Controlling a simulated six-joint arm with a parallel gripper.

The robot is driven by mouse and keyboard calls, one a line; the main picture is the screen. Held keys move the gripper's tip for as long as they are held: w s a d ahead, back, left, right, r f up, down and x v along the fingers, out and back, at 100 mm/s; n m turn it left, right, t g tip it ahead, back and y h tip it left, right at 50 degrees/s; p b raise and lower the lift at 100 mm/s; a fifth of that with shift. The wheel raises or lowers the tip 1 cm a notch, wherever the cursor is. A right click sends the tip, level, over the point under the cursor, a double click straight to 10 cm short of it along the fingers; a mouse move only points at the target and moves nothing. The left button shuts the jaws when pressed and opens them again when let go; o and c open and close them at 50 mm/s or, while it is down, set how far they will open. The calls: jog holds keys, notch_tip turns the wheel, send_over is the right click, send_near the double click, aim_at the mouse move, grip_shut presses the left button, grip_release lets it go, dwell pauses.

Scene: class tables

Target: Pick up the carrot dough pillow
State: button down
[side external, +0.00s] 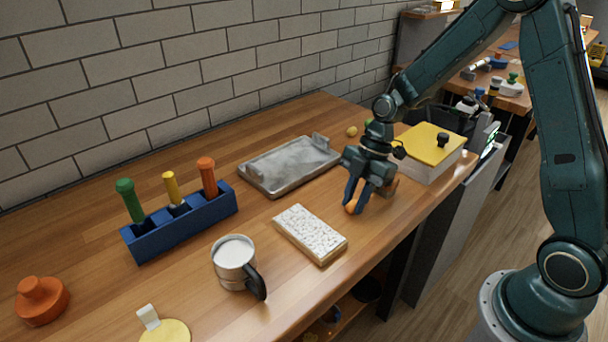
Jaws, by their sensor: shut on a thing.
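A small orange piece, which looks like the carrot dough pillow (351,207), shows between the fingertips of my gripper (356,203). My gripper points down near the table's right front edge, with its dark fingers closed on the orange piece. Most of the piece is hidden by the fingers. I cannot tell whether it touches the table or is slightly above it.
A white speckled slab (310,233) and a grey metal tray (290,165) lie to the left. A yellow-topped box (430,145) stands at right. A mug (235,262) and blue rack (180,224) are farther left.

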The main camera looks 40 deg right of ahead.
aim_at(355, 201)
notch_tip(355, 201, up, 20)
dwell(0.7)
dwell(0.4)
jog(key=c, duration=1.8)
grip_release()
jog(key=shift+c, duration=1.6)
jog(key=w+a+f, duration=0.1)
jog(key=a+f, duration=0.3)
jog(key=w+a+f, duration=0.2)
jog(key=a+f, duration=0.2)
jog(key=w+a+f, duration=0.2)
jog(key=a+f, duration=0.2)
jog(key=shift+w, duration=0.25)
